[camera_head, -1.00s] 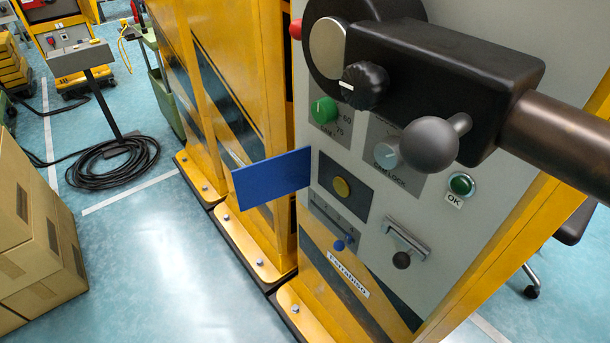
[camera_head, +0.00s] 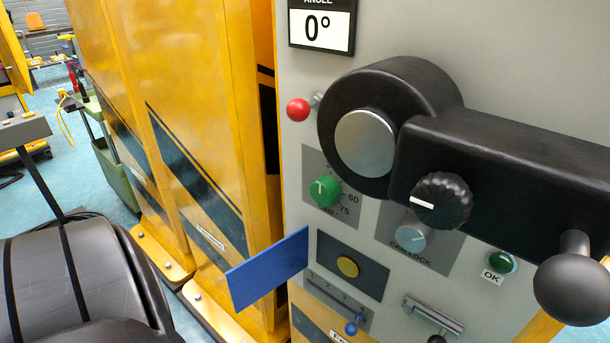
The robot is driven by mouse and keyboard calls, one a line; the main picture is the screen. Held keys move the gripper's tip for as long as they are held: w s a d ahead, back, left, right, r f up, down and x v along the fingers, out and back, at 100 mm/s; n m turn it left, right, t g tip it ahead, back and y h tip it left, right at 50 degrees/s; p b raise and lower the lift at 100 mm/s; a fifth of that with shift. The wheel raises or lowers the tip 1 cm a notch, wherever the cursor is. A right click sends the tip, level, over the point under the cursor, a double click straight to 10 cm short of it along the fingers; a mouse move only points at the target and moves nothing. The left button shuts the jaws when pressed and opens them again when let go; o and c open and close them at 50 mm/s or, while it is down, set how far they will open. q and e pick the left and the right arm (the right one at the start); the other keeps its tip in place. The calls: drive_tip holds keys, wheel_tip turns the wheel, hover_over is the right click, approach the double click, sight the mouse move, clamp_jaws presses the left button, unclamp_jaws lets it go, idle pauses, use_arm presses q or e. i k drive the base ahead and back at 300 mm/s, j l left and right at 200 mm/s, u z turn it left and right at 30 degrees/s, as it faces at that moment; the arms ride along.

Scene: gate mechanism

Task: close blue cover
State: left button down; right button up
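The blue cover (camera_head: 269,270) is a flat plate that stands open. It sticks out to the left from the grey panel, at the left edge of a dark square plate (camera_head: 373,266). A yellow button (camera_head: 347,267) on that plate is uncovered. Neither gripper is in view, and nothing touches the cover. A large dark grey rounded shape (camera_head: 80,280) fills the lower left, apart from the cover; I cannot tell whether it belongs to my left arm.
A black crank arm (camera_head: 500,175) with a ball knob (camera_head: 572,278) juts out at right. Around the button are a green knob (camera_head: 325,190), a light blue knob (camera_head: 411,238), a small blue slider (camera_head: 351,328) and a green OK button (camera_head: 501,262). Yellow cabinets (camera_head: 190,100) stand left.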

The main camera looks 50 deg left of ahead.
sight(249, 281)
drive_tip(key=k+j+z, duration=0.15)
drive_tip(key=j, duration=0.25)
drive_tip(key=j+z, duration=0.15)
drive_tip(key=j, duration=0.25)
drive_tip(key=k+j+z, duration=0.15)
drive_tip(key=j, duration=0.2)
drive_tip(key=k+j+z, duration=0.15)
drive_tip(key=j, duration=0.2)
drive_tip(key=k+j+z, duration=0.15)
drive_tip(key=j, duration=0.2)
